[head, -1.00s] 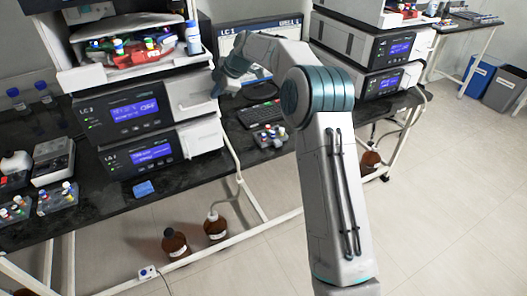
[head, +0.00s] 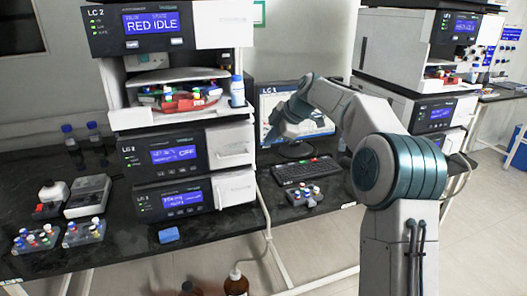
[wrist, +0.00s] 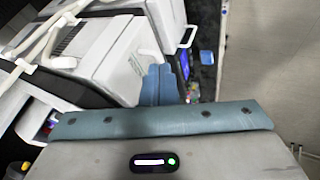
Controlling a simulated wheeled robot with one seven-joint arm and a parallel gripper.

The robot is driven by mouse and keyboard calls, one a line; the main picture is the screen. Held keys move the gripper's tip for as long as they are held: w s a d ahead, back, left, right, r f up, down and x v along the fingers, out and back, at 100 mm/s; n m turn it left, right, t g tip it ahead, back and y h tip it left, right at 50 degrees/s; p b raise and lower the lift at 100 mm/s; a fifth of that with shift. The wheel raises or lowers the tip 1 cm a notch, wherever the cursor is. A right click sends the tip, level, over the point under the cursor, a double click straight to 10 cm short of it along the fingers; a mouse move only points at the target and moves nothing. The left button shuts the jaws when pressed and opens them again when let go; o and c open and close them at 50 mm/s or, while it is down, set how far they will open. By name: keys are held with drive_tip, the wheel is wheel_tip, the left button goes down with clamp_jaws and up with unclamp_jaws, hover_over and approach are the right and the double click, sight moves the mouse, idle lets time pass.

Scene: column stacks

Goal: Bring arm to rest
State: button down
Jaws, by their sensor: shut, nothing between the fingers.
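My arm (head: 402,170) rises at the right of the head view and bends at the teal-ringed elbow. Its forearm reaches left in front of the LC 1 monitor (head: 267,104). My gripper (head: 275,133) is at the far end, small and partly lost against the screen, to the right of the LC 2 column stack (head: 163,202). In the wrist view my gripper (wrist: 163,70) shows blue-grey fingers close together, with nothing visible between them. White instrument housings (wrist: 108,55) lie beyond the fingers there.
A keyboard (head: 305,169) and a vial rack (head: 305,197) stand on the black bench (head: 215,228) below the forearm. Another instrument stack (head: 415,100) stands behind the elbow. Brown bottles (head: 236,284) are under the bench. Open floor (head: 490,215) lies at the right.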

drive_tip(key=s+d+r+m+h, duration=0.2)
drive_tip(key=s+m, duration=0.3)
drive_tip(key=s, duration=0.6)
drive_tip(key=s+d+f+m+h, duration=0.1)
drive_tip(key=s+d+f+m, duration=0.2)
drive_tip(key=s, duration=0.7)
drive_tip(key=s+d+f+m+h+p, duration=0.1)
drive_tip(key=s+d+f+m, duration=0.2)
drive_tip(key=s+m, duration=0.4)
drive_tip(key=s+d+f+m+g+h+p, duration=0.1)
drive_tip(key=s+d+f+m, duration=0.3)
drive_tip(key=s, duration=0.9)
drive_tip(key=shift+f+m+h, duration=0.4)
drive_tip(key=shift+m+h, duration=0.2)
drive_tip(key=shift+m, duration=0.2)
drive_tip(key=shift+d, duration=0.15)
